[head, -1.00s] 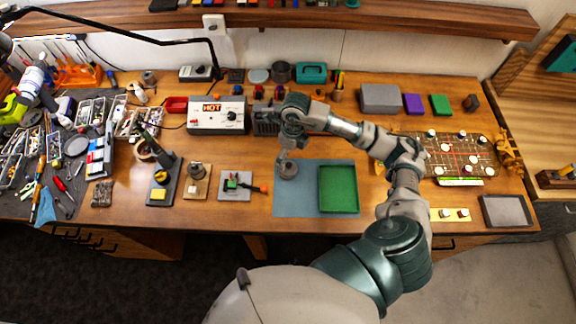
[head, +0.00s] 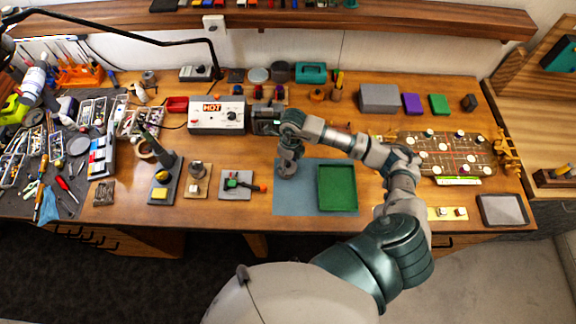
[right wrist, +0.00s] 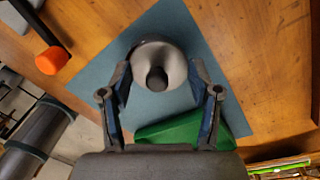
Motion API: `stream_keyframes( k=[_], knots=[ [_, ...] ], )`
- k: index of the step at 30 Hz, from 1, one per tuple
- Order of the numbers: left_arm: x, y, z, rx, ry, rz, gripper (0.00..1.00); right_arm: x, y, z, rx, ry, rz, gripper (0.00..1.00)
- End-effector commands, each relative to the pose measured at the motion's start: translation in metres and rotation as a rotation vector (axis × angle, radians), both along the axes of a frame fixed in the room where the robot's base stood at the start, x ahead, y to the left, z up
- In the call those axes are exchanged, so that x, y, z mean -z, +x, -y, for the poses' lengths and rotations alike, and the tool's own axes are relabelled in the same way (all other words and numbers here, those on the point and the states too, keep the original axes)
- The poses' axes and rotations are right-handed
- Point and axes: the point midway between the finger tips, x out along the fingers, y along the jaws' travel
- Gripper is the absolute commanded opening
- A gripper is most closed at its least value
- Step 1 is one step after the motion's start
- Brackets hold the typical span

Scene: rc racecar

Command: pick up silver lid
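The silver lid (head: 287,170), a round grey disc, lies near the left edge of the blue mat in the head view, partly covered by my right gripper (head: 290,155). In the right wrist view the lid (right wrist: 158,50) shows a dark central knob and sits between the fingertips of my right gripper (right wrist: 160,80). The fingers are open, one on each side of it. I cannot tell whether they touch its rim. My left gripper is not in view.
A green tray (head: 338,206) lies on the blue mat (head: 295,207), right of the lid. A small board with an orange-handled tool (head: 240,184) is to the left. The printed board (head: 445,155) is to the right. Wooden table (head: 225,215) is bare in front.

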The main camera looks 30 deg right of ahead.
Motion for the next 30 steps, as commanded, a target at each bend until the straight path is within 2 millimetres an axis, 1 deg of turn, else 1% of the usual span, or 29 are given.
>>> stream_keyframes(
  k=[4,8,9,17,19,20,21,23,27,30],
  knots=[
    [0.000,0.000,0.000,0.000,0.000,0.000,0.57,0.002,-0.001,0.000,0.000,-0.001,-0.005,0.40],
    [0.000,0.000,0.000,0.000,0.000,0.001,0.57,0.003,-0.002,-0.001,-0.002,-0.001,-0.007,0.40],
    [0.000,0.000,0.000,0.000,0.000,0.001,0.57,0.004,-0.002,-0.001,-0.002,-0.001,-0.008,0.36],
    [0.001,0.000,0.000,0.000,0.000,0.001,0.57,0.003,-0.002,-0.001,-0.003,-0.001,-0.010,0.36],
    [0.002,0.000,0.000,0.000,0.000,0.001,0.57,-0.001,-0.002,-0.001,-0.003,-0.002,-0.009,0.25],
    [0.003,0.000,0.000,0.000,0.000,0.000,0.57,-0.004,-0.002,-0.001,-0.003,-0.002,-0.009,0.14],
    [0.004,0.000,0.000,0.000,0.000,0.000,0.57,-0.007,-0.002,-0.001,-0.003,-0.001,-0.008,0.09],
    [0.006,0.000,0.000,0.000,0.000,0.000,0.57,-0.014,-0.001,-0.001,-0.001,-0.002,-0.004,0.09],
    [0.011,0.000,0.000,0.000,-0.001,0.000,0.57,-0.034,-0.002,-0.001,-0.002,-0.002,-0.002,0.09],
    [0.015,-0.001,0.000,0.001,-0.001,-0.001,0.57,-0.034,-0.025,-0.006,-0.006,-0.003,-0.005,0.09]
  ],
)
